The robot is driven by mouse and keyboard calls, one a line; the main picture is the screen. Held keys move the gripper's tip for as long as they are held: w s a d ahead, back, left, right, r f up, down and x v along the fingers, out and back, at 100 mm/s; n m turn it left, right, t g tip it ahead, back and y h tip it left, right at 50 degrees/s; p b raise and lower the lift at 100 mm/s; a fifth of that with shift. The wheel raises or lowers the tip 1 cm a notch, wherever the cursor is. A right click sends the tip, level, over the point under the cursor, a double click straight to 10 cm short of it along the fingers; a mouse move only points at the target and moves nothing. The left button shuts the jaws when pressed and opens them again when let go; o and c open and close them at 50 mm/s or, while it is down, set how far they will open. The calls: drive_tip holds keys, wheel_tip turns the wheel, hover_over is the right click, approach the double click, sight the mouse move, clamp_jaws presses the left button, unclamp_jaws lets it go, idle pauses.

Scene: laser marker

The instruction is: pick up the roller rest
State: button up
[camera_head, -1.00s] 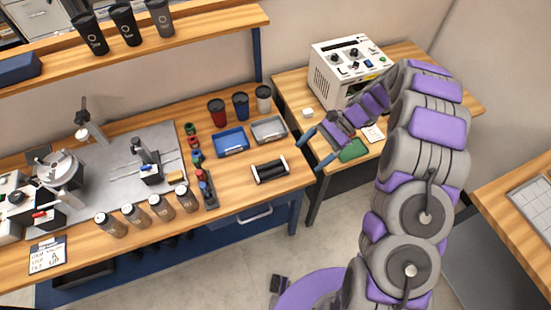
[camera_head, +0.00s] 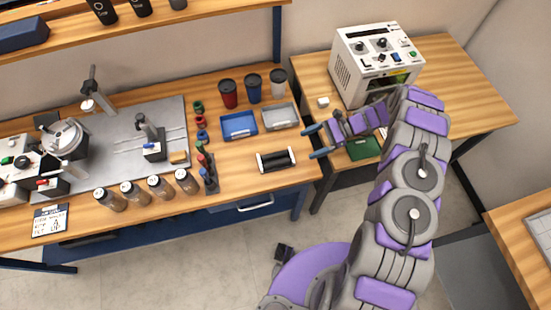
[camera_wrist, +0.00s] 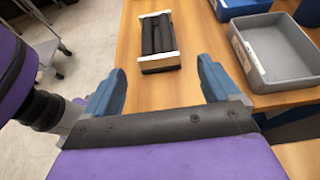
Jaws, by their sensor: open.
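The roller rest (camera_head: 276,160), black rollers between two pale end plates, lies on the wooden bench near its right end. In the wrist view the roller rest (camera_wrist: 157,42) is ahead of my gripper, roughly in line with the gap between the fingers. My gripper (camera_head: 314,140) is open, with blue fingertips, just right of the roller rest in the head view. In the wrist view my gripper (camera_wrist: 158,85) has both blue fingers spread wide with nothing between them. The roller rest is apart from the fingers.
A grey tray (camera_head: 281,117) and a blue tray (camera_head: 239,126) lie behind the roller rest. Red, blue and silver tumblers stand behind them. A rack of coloured-handled tools (camera_head: 208,170) stands to the left. A white control box (camera_head: 375,62) is on the side table. Bench around the roller rest is clear.

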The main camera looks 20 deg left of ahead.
approach(279, 157)
drive_tip(key=x, duration=0.3)
drive_tip(key=shift+s+a+f+b, duration=0.1)
drive_tip(key=shift+s+f+b, duration=0.05)
drive_tip(key=shift+s+b, duration=0.25)
drive_tip(key=shift+r+b+x, duration=0.15)
drive_tip(key=shift+b+x, duration=0.05)
drive_tip(key=shift+x, duration=1.35)
drive_tip(key=shift+r+b+x, duration=0.15)
drive_tip(key=shift+b+x, duration=0.05)
drive_tip(key=shift+x, duration=1.35)
drive_tip(key=c, duration=1.3)
drive_tip(key=shift+r, duration=0.15)
